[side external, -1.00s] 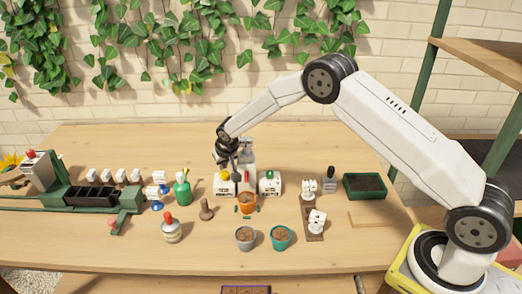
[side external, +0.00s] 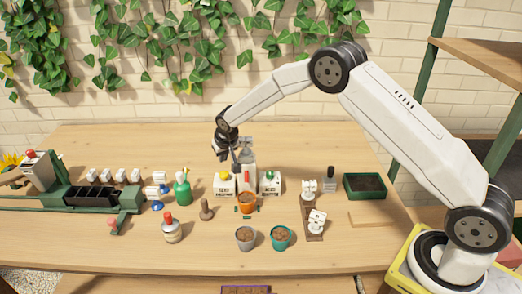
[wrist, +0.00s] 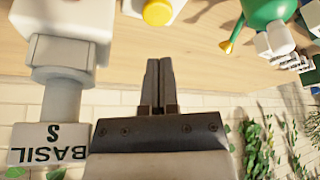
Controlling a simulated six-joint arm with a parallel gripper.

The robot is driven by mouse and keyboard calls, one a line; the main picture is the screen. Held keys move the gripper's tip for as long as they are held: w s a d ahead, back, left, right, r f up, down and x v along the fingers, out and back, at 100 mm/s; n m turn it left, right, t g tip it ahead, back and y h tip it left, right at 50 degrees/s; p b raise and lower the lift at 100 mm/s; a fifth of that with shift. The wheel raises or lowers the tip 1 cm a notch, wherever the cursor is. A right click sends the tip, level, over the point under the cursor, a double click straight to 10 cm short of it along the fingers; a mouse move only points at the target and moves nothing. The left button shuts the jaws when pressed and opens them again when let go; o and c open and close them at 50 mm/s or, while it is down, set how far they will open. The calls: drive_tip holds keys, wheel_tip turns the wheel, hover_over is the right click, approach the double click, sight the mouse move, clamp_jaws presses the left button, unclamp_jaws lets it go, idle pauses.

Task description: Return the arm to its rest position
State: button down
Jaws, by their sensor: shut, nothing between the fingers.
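My gripper (side external: 236,163) hangs over the back middle of the table, beside the white dispenser (side external: 248,152), and is shut with nothing in it. In the wrist view its two fingers (wrist: 160,70) are pressed together. The dispenser shows there at the left with a "BASIL S" label (wrist: 48,145). My arm reaches up and across from the right side in a bent pose. An orange pot (side external: 246,203) stands in front of the dispenser, below and right of my gripper.
White boxes with a yellow button (side external: 224,184) and a green button (side external: 270,184) flank the dispenser. Grey (side external: 245,239) and teal (side external: 281,238) pots stand in front. A dark-filled green tray (side external: 364,186) lies right.

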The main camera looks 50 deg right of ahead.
drive_tip(key=s+r+n+g, duration=0.1)
drive_tip(key=s+r, duration=0.3)
drive_tip(key=s, duration=1.3)
drive_tip(key=s+r+n+y, duration=0.1)
drive_tip(key=s+r, duration=0.3)
drive_tip(key=s, duration=1.3)
drive_tip(key=shift+d+n+g, duration=0.3)
drive_tip(key=shift+n+g, duration=0.1)
drive_tip(key=shift+n, duration=0.1)
